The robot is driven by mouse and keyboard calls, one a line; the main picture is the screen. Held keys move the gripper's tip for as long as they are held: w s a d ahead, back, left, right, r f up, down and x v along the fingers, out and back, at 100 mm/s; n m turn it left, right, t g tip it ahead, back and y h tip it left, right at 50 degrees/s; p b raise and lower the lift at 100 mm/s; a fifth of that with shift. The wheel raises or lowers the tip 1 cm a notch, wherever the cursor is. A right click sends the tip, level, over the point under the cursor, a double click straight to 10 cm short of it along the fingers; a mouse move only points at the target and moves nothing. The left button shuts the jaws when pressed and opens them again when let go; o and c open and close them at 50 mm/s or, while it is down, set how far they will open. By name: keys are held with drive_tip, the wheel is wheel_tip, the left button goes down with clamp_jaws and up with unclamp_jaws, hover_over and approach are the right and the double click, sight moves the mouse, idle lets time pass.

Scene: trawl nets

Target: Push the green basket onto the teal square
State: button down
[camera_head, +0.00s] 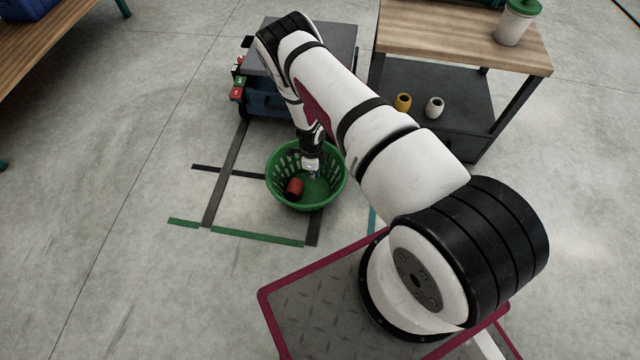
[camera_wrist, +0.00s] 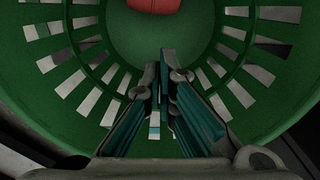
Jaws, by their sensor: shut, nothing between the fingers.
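The green basket (camera_head: 337,192), round with slotted walls, stands upright on the floor in front of a dark cart. A red object (camera_head: 294,188) lies inside it. My gripper (camera_head: 312,174) points down inside the basket, its fingers shut with nothing between them. In the wrist view, the fingers (camera_wrist: 164,75) are over the basket's slotted wall (camera_wrist: 260,45), and the red object (camera_wrist: 153,5) is at the top edge. I cannot tell whether the fingers touch the basket. A short teal strip (camera_head: 372,220) shows right of the basket; no whole teal square is visible, and my arm hides part of the floor.
Dark and green tape strips (camera_head: 258,237) mark the floor left of and below the basket. The cart (camera_head: 262,98) with red and green items stands behind. A wooden table (camera_head: 450,30) with a low shelf is at the back right. Open floor lies to the left.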

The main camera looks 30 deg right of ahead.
drive_tip(key=b, duration=0.4)
hover_over(324, 195)
drive_tip(key=w+a, duration=0.2)
drive_tip(key=a, duration=0.1)
drive_tip(key=f, duration=0.9)
drive_tip(key=shift+w+a+f, duration=0.2)
drive_tip(key=shift+s+d+f+b, duration=0.1)
drive_tip(key=shift+s+d+b, duration=0.15)
drive_tip(key=shift+s+d, duration=0.25)
drive_tip(key=shift+s+d+b, duration=0.25)
drive_tip(key=shift+d, duration=0.45)
drive_tip(key=shift+s+d, duration=0.35)
drive_tip(key=shift+d, duration=0.1)
